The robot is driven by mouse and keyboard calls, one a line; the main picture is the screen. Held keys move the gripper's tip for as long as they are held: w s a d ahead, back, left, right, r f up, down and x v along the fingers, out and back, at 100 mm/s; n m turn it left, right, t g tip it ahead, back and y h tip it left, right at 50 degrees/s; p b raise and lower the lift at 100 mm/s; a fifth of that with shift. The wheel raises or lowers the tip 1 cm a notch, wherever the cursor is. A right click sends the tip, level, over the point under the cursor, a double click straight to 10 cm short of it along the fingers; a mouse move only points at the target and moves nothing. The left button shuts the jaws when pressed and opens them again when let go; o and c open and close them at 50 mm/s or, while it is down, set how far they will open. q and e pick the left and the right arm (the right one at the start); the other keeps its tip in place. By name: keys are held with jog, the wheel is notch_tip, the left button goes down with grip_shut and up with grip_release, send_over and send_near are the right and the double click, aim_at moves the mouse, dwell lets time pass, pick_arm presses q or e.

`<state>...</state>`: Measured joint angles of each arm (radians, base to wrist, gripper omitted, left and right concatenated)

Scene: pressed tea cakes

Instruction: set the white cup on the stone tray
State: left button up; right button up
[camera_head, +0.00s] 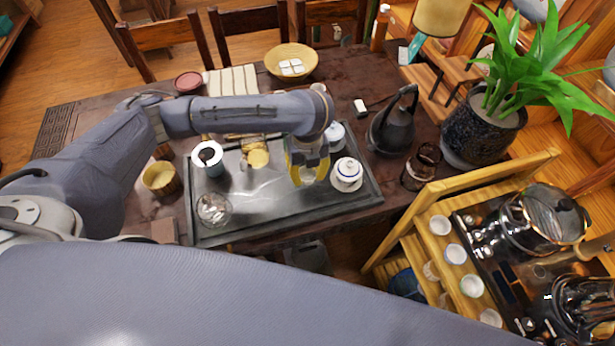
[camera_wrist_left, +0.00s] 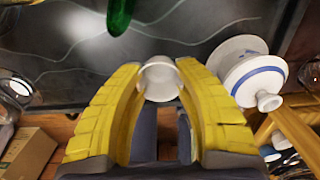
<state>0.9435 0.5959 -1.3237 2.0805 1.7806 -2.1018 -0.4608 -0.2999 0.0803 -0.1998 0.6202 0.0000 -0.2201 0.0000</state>
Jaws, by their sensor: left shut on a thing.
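The white cup (camera_wrist_left: 161,80) is between the two yellow fingers of my left gripper (camera_wrist_left: 160,95) in the left wrist view, and the fingers are shut on it. In the head view my left gripper (camera_head: 308,168) points down over the right part of the dark stone tray (camera_head: 270,208), left of a white lidded bowl with blue bands (camera_head: 347,175). The fingers mostly hide the cup there. The tray also shows in the wrist view (camera_wrist_left: 60,50). I cannot tell whether the cup touches the tray. My right gripper is not in view.
The lidded bowl (camera_wrist_left: 255,75) is close beside the right finger. A glass vessel (camera_head: 213,208) and a white-rimmed canister (camera_head: 207,158) stand on the tray's left side. A dark kettle (camera_head: 392,130) stands beyond its right edge. The tray's front middle is clear.

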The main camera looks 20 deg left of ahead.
pick_arm(q)
jog(key=shift+f, duration=1.15)
jog(key=shift+f, duration=0.15)
jog(key=o, duration=1.1)
jog(key=shift+r, duration=6.15)
